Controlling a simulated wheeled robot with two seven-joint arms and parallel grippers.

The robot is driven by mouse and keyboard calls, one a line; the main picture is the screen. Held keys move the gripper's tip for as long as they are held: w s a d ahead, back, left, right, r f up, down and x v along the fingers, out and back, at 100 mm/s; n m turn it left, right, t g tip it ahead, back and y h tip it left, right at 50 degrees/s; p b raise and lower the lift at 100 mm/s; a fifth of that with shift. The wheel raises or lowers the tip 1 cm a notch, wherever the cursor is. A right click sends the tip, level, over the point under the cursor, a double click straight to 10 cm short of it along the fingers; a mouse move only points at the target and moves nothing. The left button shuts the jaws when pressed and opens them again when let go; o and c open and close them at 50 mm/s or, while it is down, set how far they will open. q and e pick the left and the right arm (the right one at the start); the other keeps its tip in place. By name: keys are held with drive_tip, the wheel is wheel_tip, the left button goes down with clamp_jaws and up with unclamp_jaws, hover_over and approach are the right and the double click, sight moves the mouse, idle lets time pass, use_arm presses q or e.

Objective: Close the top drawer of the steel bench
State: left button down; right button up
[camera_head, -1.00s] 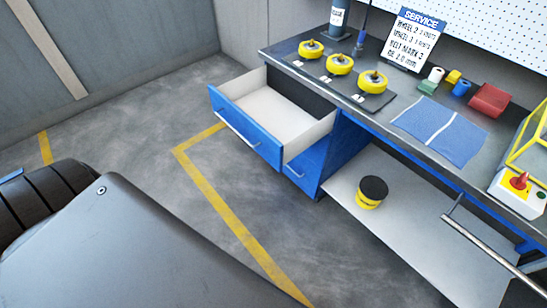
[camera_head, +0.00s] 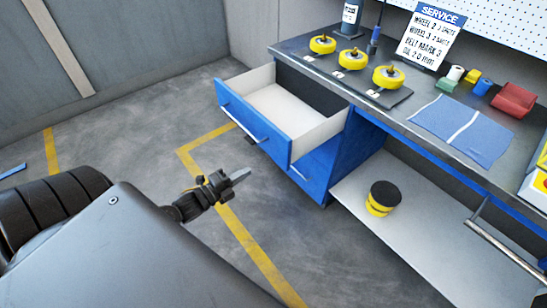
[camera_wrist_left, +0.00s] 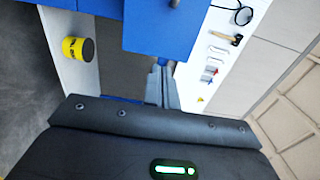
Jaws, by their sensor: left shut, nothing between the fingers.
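The top drawer (camera_head: 255,128) of the steel bench (camera_head: 345,150) is pulled well out, with a blue front, a metal bar handle and a pale, empty-looking inside. My left gripper (camera_head: 240,174) is shut and empty, in front of the drawer and below its front in the head view, with a visible gap between them. In the left wrist view the shut fingers (camera_wrist_left: 161,85) point toward a blue panel (camera_wrist_left: 165,25) of the bench. I cannot tell from that view whether they touch it. My right gripper is not in view.
Three yellow wheels (camera_head: 355,58) stand on a dark mat on the bench top, near a blue cloth (camera_head: 462,130) and a red item (camera_head: 513,100). A black and yellow tub (camera_head: 382,198) stands on the lower shelf (camera_head: 420,230). The floor (camera_head: 190,240) before the drawer is clear.

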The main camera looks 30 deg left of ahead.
use_arm(q)
drive_tip(key=b, duration=0.2)
approach(281, 151)
drive_tip(key=w, duration=0.2)
drive_tip(key=x, duration=0.1)
drive_tip(key=b+x, duration=0.1)
drive_tip(key=x, duration=0.2)
drive_tip(key=shift+w+d+f+b, duration=0.25)
drive_tip(key=shift+b, duration=0.15)
drive_tip(key=shift+w, duration=0.1)
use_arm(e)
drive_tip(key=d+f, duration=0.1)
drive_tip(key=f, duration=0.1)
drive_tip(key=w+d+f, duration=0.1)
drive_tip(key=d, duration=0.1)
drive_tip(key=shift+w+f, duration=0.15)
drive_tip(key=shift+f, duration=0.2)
